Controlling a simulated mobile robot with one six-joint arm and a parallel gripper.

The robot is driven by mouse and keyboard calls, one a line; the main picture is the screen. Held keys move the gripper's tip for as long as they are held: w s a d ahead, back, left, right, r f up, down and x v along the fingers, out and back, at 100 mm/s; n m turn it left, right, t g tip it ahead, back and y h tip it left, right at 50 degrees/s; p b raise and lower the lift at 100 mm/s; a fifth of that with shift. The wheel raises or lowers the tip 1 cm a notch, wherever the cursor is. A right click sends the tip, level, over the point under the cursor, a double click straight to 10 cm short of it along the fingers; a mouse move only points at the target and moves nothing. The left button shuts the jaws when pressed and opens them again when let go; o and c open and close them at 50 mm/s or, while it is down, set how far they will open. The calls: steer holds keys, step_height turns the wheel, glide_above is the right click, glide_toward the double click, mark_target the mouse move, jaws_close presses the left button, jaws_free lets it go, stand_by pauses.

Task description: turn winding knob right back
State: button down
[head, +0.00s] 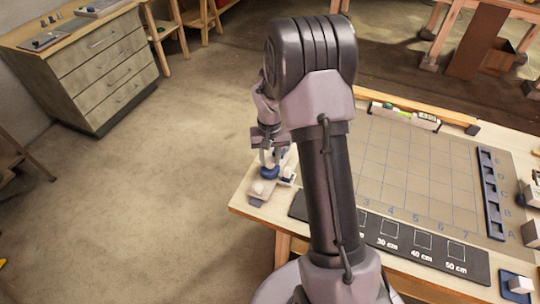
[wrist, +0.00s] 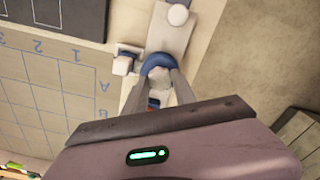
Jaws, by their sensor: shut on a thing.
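A blue rounded knob (head: 270,173) sits on a pale fixture at the left corner of the workbench. In the wrist view the blue knob (wrist: 158,64) lies between the fingertips, which partly cover it. My gripper (head: 269,163) points down at the knob and is shut on it; it also shows in the wrist view (wrist: 161,77). The fixture's pale plate (wrist: 171,35) carries a white round knob (wrist: 178,15) at its end. This white knob (head: 258,187) is nearer the bench's corner in the head view. How far the blue knob is turned cannot be told.
A small white block (wrist: 122,65) stands beside the fixture. A gridded mat (head: 400,165) covers the bench, with a dark ruled strip (head: 452,257) along the front and a blue slotted rack (head: 491,195) at right. My arm hides part of the bench. Floor left of the bench is clear.

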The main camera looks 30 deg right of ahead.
steer(key=n+p, duration=0.1)
steer(key=n, duration=0.3)
steer(key=shift+r+n+p, duration=0.1)
steer(key=shift+n+p, duration=0.2)
steer(key=shift+p, duration=0.05)
steer(key=n+p, duration=0.1)
steer(key=n, duration=0.3)
steer(key=shift+n+p, duration=0.3)
steer(key=n+p, duration=0.1)
steer(key=n, duration=0.3)
steer(key=shift+n, duration=0.3)
steer(key=shift+n+p, duration=0.8)
steer(key=shift+n, duration=1.3)
steer(key=c, duration=1)
jaws_free()
